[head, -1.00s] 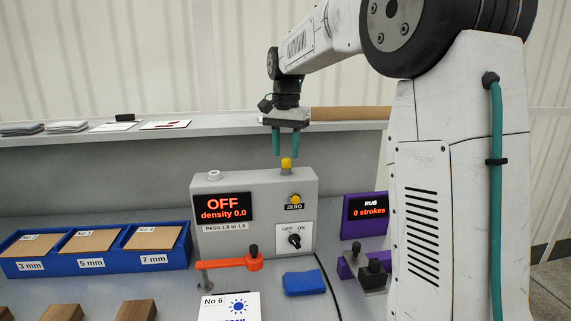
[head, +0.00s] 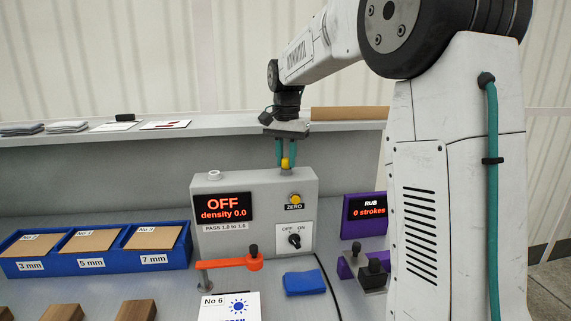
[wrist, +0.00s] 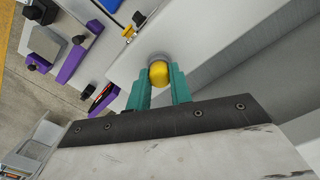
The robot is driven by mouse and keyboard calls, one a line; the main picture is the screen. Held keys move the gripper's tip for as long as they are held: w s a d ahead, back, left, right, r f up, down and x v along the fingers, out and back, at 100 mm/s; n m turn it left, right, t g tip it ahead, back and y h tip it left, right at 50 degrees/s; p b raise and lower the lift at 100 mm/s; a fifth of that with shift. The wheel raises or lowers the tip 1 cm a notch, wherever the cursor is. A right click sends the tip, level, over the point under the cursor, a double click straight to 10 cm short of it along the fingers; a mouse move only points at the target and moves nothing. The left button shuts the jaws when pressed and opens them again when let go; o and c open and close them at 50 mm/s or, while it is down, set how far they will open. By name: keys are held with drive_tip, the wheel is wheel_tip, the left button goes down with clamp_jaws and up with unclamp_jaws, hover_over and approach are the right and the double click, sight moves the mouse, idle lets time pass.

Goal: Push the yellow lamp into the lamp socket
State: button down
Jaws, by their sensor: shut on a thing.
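The yellow lamp (head: 285,163) stands at the top edge of the grey meter box (head: 213,183). It also shows in the wrist view (wrist: 159,75), with a round grey ring, likely the lamp socket (wrist: 160,55), right by it. How deep the lamp sits in it is hidden. My gripper (head: 285,164) points straight down from above, its teal fingers shut on the lamp from both sides. The fingers flank the lamp in the wrist view too (wrist: 159,82).
The box front has an OFF display (head: 223,207), a yellow ZERO button (head: 295,199) and a switch knob (head: 294,240). A purple RUB unit (head: 365,213) stands right, blue trays (head: 92,262) left.

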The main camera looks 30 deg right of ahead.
sight(285, 158)
drive_tip(key=shift+r, duration=2.45)
drive_tip(key=c, duration=2)
unclamp_jaws()
clamp_jaws()
drive_tip(key=shift+a, duration=0.1)
